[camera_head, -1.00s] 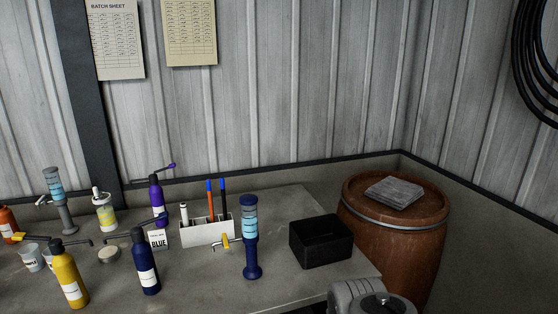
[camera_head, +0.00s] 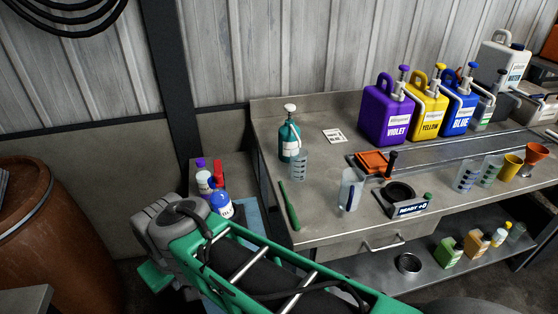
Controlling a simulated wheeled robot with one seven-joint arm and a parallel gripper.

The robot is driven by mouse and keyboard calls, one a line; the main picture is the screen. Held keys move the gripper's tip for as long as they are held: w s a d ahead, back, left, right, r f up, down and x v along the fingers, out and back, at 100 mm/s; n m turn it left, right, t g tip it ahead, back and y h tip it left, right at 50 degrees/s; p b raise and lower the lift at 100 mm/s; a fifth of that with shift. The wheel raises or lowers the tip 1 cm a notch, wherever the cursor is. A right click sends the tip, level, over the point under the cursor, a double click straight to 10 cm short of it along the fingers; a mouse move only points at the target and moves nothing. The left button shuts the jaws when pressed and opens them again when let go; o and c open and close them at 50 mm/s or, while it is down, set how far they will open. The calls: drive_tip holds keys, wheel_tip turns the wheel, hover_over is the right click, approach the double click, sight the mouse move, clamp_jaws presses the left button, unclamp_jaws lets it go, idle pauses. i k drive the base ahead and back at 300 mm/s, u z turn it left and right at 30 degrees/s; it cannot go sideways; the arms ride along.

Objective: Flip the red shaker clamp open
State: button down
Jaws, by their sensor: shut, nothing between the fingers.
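On the bench stands a small dark unit (camera_head: 405,206) with a black ring on top, a green knob and a label that seems to read "READY". Just behind it is a flat orange-red piece (camera_head: 373,162) with a black upright handle beside it. It looks like the red shaker clamp, but it is small and I cannot tell whether it is open or shut. My green and grey arm crosses the bottom of the head view, left and front of the bench. My gripper is not in view.
A clear cup (camera_head: 351,189) stands left of the unit, with a green bottle (camera_head: 289,139) and green-handled tool (camera_head: 290,206) farther left. Violet (camera_head: 386,112), yellow (camera_head: 427,102) and blue (camera_head: 459,106) pump jugs line the back. A drawer handle (camera_head: 383,245) projects in front.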

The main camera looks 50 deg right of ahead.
sight(219, 176)
drive_tip(key=z, duration=0.9)
drive_tip(key=k, duration=1.35)
drive_tip(key=u, duration=0.15)
drive_tip(key=i, duration=0.55)
drive_tip(key=u, duration=0.75)
drive_tip(key=i, duration=0.65)
drive_tip(key=u, duration=0.4)
